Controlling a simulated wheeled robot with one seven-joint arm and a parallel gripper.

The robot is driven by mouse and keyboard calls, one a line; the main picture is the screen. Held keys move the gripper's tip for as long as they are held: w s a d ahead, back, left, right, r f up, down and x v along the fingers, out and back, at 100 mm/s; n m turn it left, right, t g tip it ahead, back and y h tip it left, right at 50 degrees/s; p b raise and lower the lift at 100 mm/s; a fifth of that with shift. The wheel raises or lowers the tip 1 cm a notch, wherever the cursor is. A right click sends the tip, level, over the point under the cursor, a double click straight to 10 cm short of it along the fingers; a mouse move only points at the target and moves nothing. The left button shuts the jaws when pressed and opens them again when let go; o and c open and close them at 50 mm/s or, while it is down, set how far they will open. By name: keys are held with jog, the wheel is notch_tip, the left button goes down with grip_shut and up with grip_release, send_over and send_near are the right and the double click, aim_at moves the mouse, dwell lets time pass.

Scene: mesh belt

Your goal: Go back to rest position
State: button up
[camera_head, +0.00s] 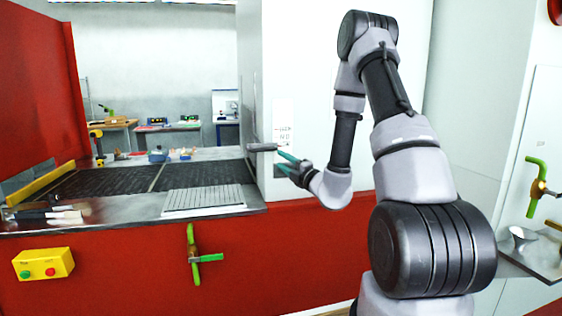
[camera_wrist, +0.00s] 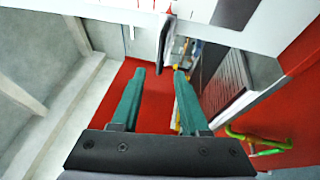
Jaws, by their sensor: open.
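My gripper (camera_head: 289,163) is at the middle of the head view, in front of the white panel at the right end of the belt counter. In the wrist view its two green fingers (camera_wrist: 160,75) are apart, with nothing between them. My arm arches up and bends down to it. A dark grey bar (camera_head: 262,147) sticks out from the white panel close to the fingertips. It also shows near the fingertips in the wrist view (camera_wrist: 165,42). I cannot tell whether they touch.
A metal counter (camera_head: 120,212) with dark mesh belts (camera_head: 110,180) and a light slotted plate (camera_head: 203,197) lies left of my gripper. Green-handled valves (camera_head: 193,256) (camera_head: 538,185) stick out from the red front and the right cabinet. A yellow button box (camera_head: 43,264) sits at lower left.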

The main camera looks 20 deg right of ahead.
jog(key=s+a+r+n+g+y, duration=0.75)
jog(key=a+r+n, duration=0.3)
jog(key=n, duration=0.35)
jog(key=s+a+r+n+g, duration=0.1)
jog(key=s+a+n+g, duration=0.1)
jog(key=s+n+g, duration=0.3)
jog(key=s+a+r+n+g, duration=0.2)
jog(key=s+a+n+g, duration=0.1)
jog(key=s+n, duration=0.4)
jog(key=s+d+f+n+g+h, duration=0.1)
jog(key=s+d+n+h, duration=0.55)
jog(key=s+n, duration=0.35)
jog(key=d+r+n+t+h, duration=0.5)
jog(key=d+n, duration=0.3)
jog(key=d, duration=0.2)
jog(key=shift+s+d+n+h, duration=0.15)
jog(key=shift+s+n+h, duration=0.25)
jog(key=shift+h, duration=0.5)
